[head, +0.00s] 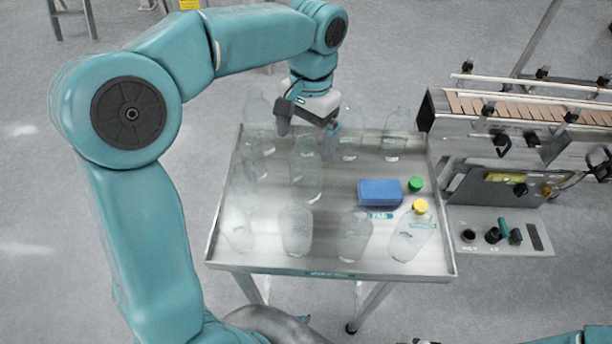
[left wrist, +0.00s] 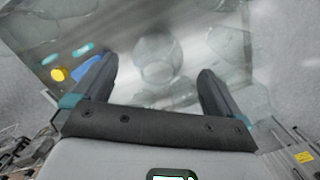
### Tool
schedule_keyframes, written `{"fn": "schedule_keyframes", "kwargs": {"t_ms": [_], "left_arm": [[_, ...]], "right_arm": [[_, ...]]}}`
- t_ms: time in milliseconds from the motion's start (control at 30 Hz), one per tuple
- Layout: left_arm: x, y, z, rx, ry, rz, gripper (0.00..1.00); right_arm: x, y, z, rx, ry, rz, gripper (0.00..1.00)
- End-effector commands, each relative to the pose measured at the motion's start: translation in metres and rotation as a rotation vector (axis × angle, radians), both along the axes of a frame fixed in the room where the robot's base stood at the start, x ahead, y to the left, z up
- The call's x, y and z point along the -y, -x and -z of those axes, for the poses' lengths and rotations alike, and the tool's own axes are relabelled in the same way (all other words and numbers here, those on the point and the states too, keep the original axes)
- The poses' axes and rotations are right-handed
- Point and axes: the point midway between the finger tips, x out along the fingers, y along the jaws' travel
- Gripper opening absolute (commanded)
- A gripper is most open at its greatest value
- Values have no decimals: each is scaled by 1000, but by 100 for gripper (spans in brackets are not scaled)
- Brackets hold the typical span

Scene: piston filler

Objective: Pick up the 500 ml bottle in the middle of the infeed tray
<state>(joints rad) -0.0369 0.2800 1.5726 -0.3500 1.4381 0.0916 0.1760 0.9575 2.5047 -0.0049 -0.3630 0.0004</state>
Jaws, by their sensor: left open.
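Several clear bottles stand on the metal infeed tray (head: 225,215). The middle bottle (head: 306,178) is see-through and its outline is faint against the tray. My left gripper (head: 307,143) is open and empty, pointing down over the tray, just behind and above the middle bottle in the head view. In the left wrist view the open jaws (left wrist: 158,70) have a clear round bottle shape (left wrist: 158,52) between and beyond them. I cannot tell whether the fingers touch it. My right gripper does not show.
A blue block (head: 380,192), a green cap (head: 415,184) and a yellow cap (head: 420,206) are on the tray's right side. Other bottles (head: 296,230) stand close around the middle one. A conveyor (head: 540,107) with rails is at the right. The tray has raised edges.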

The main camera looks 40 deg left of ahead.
Motion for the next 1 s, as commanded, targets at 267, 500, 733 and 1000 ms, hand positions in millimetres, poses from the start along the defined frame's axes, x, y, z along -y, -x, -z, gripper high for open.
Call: {"fn": "schedule_keyframes", "kwargs": {"t_ms": [267,500,733,1000], "left_arm": [[1,2,42,-3,0,-1,100],[1,3,47,-1,0,0,100],[1,3,46,-1,0,0,41],[1,3,46,-1,0,0,29]], "right_arm": [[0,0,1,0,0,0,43],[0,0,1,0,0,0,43],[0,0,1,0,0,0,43],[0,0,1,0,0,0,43]]}}
